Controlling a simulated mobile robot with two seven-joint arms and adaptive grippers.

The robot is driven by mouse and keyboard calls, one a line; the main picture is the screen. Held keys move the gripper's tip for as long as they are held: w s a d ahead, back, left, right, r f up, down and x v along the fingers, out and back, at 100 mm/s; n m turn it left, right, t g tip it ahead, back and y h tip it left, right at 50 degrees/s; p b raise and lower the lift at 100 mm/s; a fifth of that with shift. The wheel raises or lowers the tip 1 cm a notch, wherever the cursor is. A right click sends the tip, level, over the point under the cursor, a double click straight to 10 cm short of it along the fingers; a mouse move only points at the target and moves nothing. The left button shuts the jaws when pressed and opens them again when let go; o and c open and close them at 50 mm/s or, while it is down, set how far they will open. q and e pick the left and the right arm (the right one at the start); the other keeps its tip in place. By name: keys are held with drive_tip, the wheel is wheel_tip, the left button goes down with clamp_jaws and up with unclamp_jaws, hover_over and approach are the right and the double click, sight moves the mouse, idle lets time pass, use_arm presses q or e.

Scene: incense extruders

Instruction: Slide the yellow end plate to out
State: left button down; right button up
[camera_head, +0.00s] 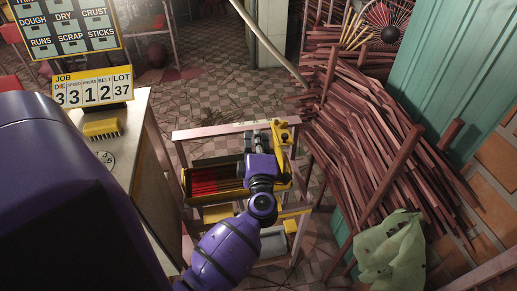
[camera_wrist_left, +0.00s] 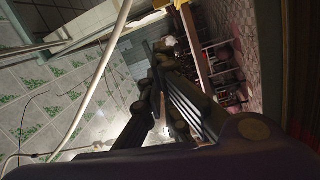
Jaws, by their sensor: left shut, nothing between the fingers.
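A yellow plate-like part (camera_head: 281,132) stands at the right end of a yellow trough (camera_head: 200,198) that holds dark red sticks; I take it for the end plate. My left gripper (camera_head: 257,140) is just left of this part, above the trough's right half, and hides part of the trough. It is shut and empty; whether it touches the plate I cannot tell. In the left wrist view, its dark fingers (camera_wrist_left: 160,55) lie close together, and I cannot make out the end plate for certain. My right gripper is not in view.
A pale frame (camera_head: 225,127) surrounds the trough. A counter (camera_head: 143,130) with a yellow brush (camera_head: 102,128) and a number sign (camera_head: 93,88) stands left. A large heap of red-brown sticks (camera_head: 375,130) and a green sack (camera_head: 392,250) lie right. Tiled floor is open behind.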

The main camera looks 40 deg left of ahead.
sight(286, 144)
use_arm(q)
drive_tip(key=w+d, duration=0.2)
drive_tip(key=shift+w+d+f, duration=0.3)
drive_tip(key=shift+w+f, duration=0.05)
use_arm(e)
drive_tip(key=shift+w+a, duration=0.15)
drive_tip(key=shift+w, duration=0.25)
use_arm(q)
drive_tip(key=w+d, duration=0.4)
drive_tip(key=shift+w, duration=0.25)
drive_tip(key=shift+s+a, duration=0.1)
drive_tip(key=shift+s, duration=0.05)
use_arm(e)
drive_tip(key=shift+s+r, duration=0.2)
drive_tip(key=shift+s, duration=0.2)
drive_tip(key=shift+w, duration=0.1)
